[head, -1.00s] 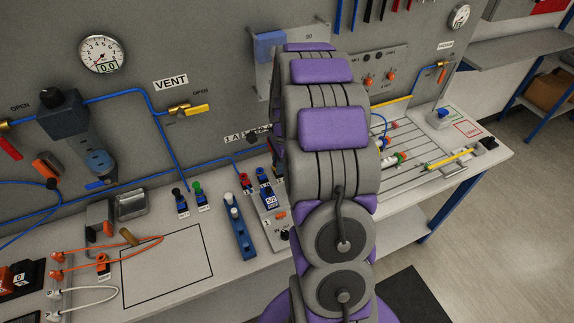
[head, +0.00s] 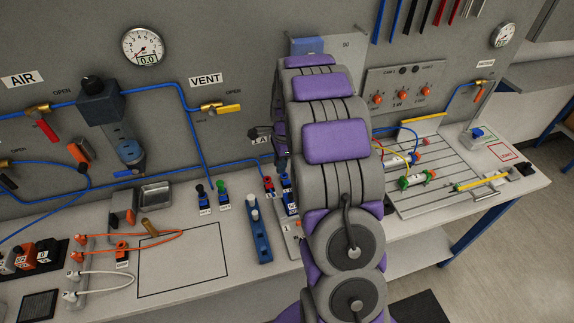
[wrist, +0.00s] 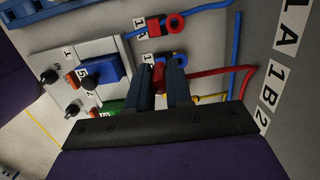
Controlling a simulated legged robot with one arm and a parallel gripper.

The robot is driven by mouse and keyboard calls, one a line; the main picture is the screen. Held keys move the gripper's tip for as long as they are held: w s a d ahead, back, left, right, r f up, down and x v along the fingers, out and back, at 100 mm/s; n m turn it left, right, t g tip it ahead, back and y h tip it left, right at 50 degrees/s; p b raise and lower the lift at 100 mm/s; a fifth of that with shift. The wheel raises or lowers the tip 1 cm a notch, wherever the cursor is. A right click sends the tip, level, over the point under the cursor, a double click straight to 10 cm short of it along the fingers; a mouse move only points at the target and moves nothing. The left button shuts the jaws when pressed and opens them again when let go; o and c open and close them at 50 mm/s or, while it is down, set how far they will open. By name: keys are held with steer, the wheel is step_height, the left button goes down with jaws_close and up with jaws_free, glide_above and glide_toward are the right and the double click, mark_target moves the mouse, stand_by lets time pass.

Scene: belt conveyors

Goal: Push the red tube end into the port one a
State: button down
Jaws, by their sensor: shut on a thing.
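My gripper (wrist: 161,77) points up into the wrist view, its two dark fingers closed around a small dark red piece. It appears to be the red tube's end, mostly hidden by the fingers. The red tube (wrist: 215,73) runs right from beside the fingers, then bends down near the panel. In the wrist view a 1A label (wrist: 287,28) is on the grey panel at right.
A red fitting with a ring (wrist: 165,25) and a blue ringed fitting (wrist: 178,59) lie just beyond the fingers. A valve block with a blue body (wrist: 101,71) stands at left. Yellow tubing (wrist: 211,98) passes close on the right.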

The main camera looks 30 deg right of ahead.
steer(key=shift+w+a+b, duration=0.15)
steer(key=shift+w+a, duration=0.6)
steer(key=shift+w, duration=0.2)
steer(key=shift+w+a+b, duration=0.15)
steer(key=shift+w+a, duration=0.55)
steer(key=shift+w, duration=0.25)
steer(key=shift+f, duration=0.1)
glide_above(265, 180)
steer(key=d, duration=0.1)
steer(key=shift+f+p, duration=0.4)
steer(key=shift+f, duration=1.65)
steer(key=shift+r+p, duration=0.1)
steer(key=shift+p, duration=0.3)
steer(key=shift+p, duration=0.45)
